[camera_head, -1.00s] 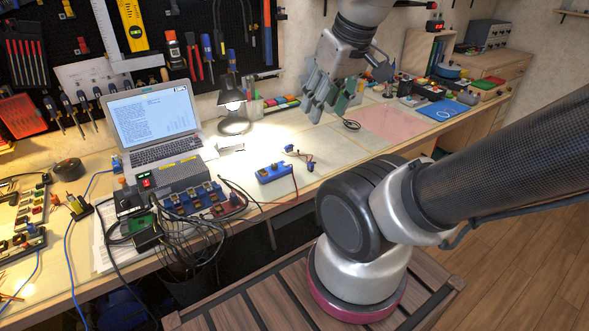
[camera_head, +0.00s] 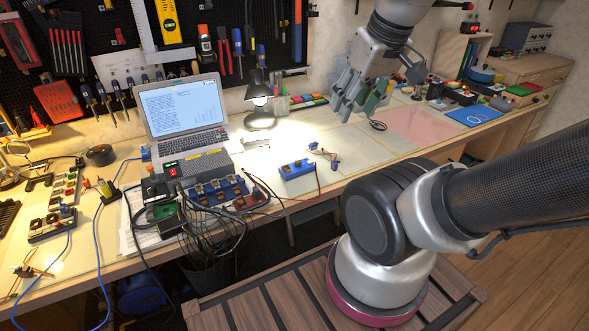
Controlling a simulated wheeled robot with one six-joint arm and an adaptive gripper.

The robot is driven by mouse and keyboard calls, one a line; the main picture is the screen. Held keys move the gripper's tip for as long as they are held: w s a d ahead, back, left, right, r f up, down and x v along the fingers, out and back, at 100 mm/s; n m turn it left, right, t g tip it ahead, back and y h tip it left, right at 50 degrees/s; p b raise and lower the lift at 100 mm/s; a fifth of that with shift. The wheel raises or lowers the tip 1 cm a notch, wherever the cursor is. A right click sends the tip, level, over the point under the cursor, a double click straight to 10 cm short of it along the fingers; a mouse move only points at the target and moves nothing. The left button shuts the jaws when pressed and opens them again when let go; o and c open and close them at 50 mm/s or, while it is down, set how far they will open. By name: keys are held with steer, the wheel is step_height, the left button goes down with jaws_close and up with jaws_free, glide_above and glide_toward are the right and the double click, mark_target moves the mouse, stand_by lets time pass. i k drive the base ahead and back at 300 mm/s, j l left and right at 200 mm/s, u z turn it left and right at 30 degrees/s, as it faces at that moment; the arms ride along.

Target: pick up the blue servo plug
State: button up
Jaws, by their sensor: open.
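A small blue plug (camera_head: 335,165) with thin dark and reddish wires lies on the bench, right of the blue box (camera_head: 297,170) and apart from it. It is small in this view, so its exact shape is hard to tell. My gripper (camera_head: 358,100) hangs above the back of the bench, up and to the right of the plug. Its fingers are open and point down, and I see nothing between them. The gripper is well apart from the plug.
A lit desk lamp (camera_head: 260,105) and a laptop (camera_head: 185,112) stand behind. A blue block of sockets (camera_head: 216,190) with tangled black cables lies to the left. A pink mat (camera_head: 423,127) and a blue mat (camera_head: 474,116) lie to the right. Bench around the plug is mostly clear.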

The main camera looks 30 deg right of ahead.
mark_target(334, 166)
steer(key=i+l, duration=0.1)
steer(key=l, duration=1.35)
